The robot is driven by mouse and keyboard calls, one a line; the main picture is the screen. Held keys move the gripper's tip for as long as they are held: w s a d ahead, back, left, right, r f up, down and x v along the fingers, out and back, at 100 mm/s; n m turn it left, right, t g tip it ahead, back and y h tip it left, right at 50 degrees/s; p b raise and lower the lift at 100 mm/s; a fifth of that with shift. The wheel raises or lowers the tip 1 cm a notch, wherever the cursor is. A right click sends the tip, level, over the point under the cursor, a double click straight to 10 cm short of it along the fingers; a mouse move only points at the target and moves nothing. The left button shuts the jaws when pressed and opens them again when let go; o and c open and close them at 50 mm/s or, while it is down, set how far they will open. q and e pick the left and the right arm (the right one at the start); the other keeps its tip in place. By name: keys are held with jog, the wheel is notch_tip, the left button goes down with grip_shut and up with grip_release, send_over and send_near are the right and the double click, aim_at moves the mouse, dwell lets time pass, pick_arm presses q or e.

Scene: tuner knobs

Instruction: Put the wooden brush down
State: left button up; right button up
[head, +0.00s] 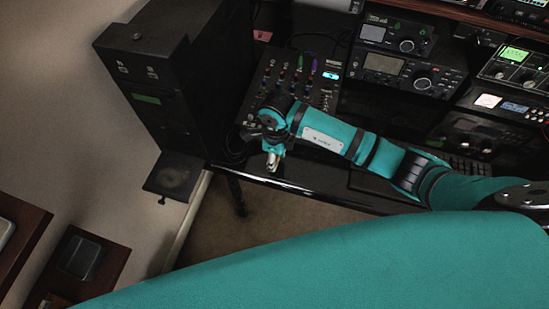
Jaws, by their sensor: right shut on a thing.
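My right arm reaches in from the right, and my right gripper (272,158) points down at the front edge of the black desk (310,190). It is shut on the wooden brush, of which little can be made out. Only a small pale piece shows at the fingertips, and the rest is hidden or too small to tell. The gripper is just in front of the mixer panel (297,72), which has several coloured knobs and a small lit screen. My left gripper is not in view.
A tall black cabinet (140,75) with a low ledge (174,176) stands left of the desk. Stacked radio units (408,72) fill the desk's right side. Small brown furniture (95,262) stands at lower left. Open floor (250,215) shows below the desk edge.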

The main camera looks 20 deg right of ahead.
jog(key=shift+f, duration=0.85)
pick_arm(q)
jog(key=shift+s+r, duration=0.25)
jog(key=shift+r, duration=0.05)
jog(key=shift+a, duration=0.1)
pick_arm(e)
jog(key=shift+f, duration=0.1)
jog(key=shift+f, duration=0.15)
jog(key=o, duration=1.2)
jog(key=shift+r, duration=0.45)
notch_tip(320, 180, up, 12)
jog(key=shift+s+d+f+b, duration=0.15)
jog(key=shift+f+b, duration=0.1)
jog(key=shift+b, duration=0.3)
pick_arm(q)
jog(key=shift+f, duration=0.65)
